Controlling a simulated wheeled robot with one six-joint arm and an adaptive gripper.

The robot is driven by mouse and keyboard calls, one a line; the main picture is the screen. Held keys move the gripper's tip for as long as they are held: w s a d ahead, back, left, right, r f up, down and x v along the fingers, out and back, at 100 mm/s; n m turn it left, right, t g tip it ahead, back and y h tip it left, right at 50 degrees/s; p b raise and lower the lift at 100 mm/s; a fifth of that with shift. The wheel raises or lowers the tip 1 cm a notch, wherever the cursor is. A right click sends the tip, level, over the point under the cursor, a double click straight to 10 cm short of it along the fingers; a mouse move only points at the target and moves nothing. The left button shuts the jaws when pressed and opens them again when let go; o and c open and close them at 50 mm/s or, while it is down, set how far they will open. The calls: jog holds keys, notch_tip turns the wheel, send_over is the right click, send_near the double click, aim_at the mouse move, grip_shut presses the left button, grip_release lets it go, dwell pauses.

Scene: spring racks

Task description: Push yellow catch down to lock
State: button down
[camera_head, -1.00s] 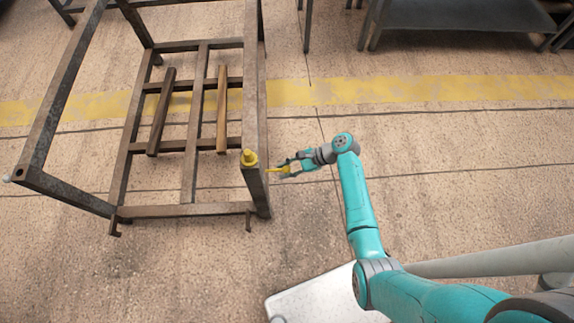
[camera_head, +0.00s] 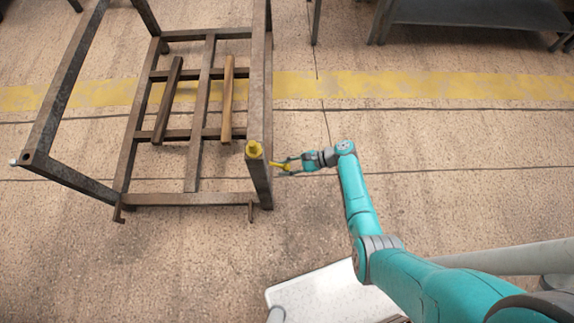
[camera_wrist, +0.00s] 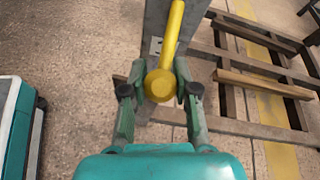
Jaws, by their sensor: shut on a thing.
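In the wrist view the yellow catch (camera_wrist: 171,35) runs up from a round knob to the grey post. My gripper's fingers (camera_wrist: 160,78) stand on both sides of the knob. The inner end of the catch at the post is not clear.
The brown metal rack (camera_head: 187,198) stands on the concrete floor at left, with two loose wooden bars (camera_head: 227,97) across its base. A dark table (camera_head: 470,14) is at the back right. The floor right of my gripper is clear.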

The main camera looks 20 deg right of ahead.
jog(key=shift+a+f, duration=0.2)
jog(key=shift+f, duration=0.05)
dwell(0.5)
jog(key=c, duration=0.9)
grip_release()
jog(key=shift+o, duration=0.2)
jog(key=v, duration=1.2)
